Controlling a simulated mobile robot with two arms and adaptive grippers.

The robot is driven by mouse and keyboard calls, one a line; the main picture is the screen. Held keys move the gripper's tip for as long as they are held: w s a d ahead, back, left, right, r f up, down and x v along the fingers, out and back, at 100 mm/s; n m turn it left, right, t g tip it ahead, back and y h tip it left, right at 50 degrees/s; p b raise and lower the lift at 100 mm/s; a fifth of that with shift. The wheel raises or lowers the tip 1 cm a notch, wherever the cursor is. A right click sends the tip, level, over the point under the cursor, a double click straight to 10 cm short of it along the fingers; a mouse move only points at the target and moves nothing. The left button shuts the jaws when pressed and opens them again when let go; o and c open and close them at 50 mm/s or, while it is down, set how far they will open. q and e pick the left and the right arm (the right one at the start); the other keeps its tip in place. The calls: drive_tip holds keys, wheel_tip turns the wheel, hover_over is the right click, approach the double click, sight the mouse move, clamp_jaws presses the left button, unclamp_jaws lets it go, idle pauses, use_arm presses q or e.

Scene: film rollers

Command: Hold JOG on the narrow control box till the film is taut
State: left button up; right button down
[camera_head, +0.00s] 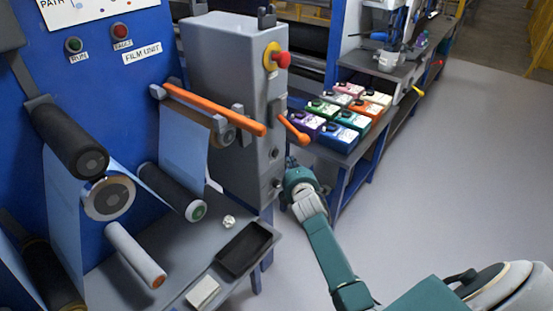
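A tall grey box (225,82) stands to the right of the blue film unit and seems to be the control box. Its narrow face carries a red emergency button (281,60), an orange lever (293,130) and small dark knobs (276,183) low down. No JOG label is readable. My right gripper (291,163) is beside the lower part of that face, its tip close to the knobs. I cannot tell contact, or whether its fingers are open. Pale blue film (184,143) hangs over the rollers; its tautness is unclear. My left gripper is not in view.
An orange bar (213,108) juts out above the rollers. A dark roller (68,140) and a white roller (135,254) stick out at left. A black tray (244,249) lies on the grey shelf. Coloured boxes (338,138) fill a bench behind my gripper. The floor at right is clear.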

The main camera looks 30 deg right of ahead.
sight(276, 153)
drive_tip(key=shift+w+a+b, duration=0.25)
drive_tip(key=shift+w, duration=0.35)
drive_tip(key=shift+w+a+b, duration=0.2)
drive_tip(key=shift+w+a, duration=0.05)
drive_tip(key=shift+w, duration=0.3)
drive_tip(key=shift+w, duration=0.15)
idle(0.5)
drive_tip(key=shift+w+a, duration=0.15)
drive_tip(key=shift+w, duration=0.1)
drive_tip(key=shift+w+a+r+b, duration=0.1)
drive_tip(key=shift+w+a+b, duration=0.1)
drive_tip(key=shift+w+b, duration=0.25)
idle(3.0)
drive_tip(key=shift+s, duration=0.15)
idle(0.9)
drive_tip(key=shift+s+d+p, duration=0.35)
drive_tip(key=shift+s+p, duration=0.3)
drive_tip(key=shift+s, duration=0.05)
